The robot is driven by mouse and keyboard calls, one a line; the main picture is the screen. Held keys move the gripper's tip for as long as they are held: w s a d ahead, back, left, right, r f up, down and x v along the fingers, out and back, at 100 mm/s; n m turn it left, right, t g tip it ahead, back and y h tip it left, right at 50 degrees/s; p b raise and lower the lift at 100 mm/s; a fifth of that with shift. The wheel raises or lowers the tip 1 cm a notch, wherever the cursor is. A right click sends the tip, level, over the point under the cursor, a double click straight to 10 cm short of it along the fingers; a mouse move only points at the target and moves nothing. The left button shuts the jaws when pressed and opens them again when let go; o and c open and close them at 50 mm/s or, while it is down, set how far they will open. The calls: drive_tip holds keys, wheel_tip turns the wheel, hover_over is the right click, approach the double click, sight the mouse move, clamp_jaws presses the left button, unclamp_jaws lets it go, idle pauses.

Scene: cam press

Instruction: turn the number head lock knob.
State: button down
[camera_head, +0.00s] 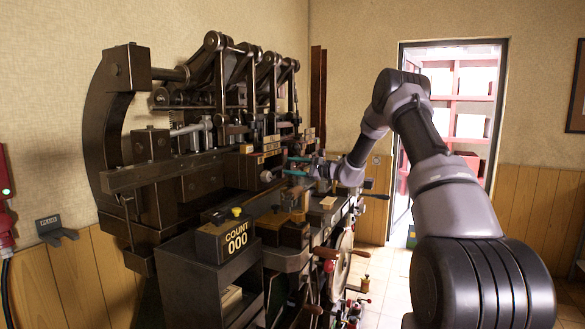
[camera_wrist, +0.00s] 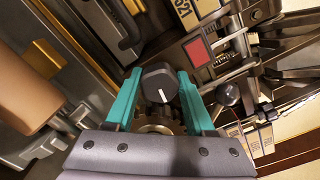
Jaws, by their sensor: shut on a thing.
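The number head lock knob (camera_wrist: 159,84) is a dark round knob with a white pointer line, in the middle of the wrist view. My gripper (camera_wrist: 158,98) has teal fingers, one on each side of the knob, and is shut on it. A toothed metal ring shows behind the knob, between the fingers. In the head view my gripper (camera_head: 292,166) reaches the front of the dark cam press (camera_head: 105,130) from the right. The knob is too small and too hidden to make out there.
A COUNT 000 box (camera_head: 236,237) stands in front of the press. A wheel and handles (camera_head: 328,254) stick out below my forearm. In the wrist view a tan cylinder (camera_wrist: 30,90) is at the left, and a red window (camera_wrist: 198,52) and a black ball knob (camera_wrist: 228,94) are at the right.

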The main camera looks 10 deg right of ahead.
drive_tip(key=n, duration=0.6)
drive_tip(key=shift+f+n, duration=0.2)
drive_tip(key=shift+n, duration=0.1)
idle(0.5)
drive_tip(key=shift+c, duration=1.3)
unclamp_jaws()
drive_tip(key=shift+s+d, duration=0.1)
drive_tip(key=v, duration=1)
drive_tip(key=shift+s+d, duration=0.2)
drive_tip(key=shift+d, duration=0.05)
drive_tip(key=shift+r, duration=0.1)
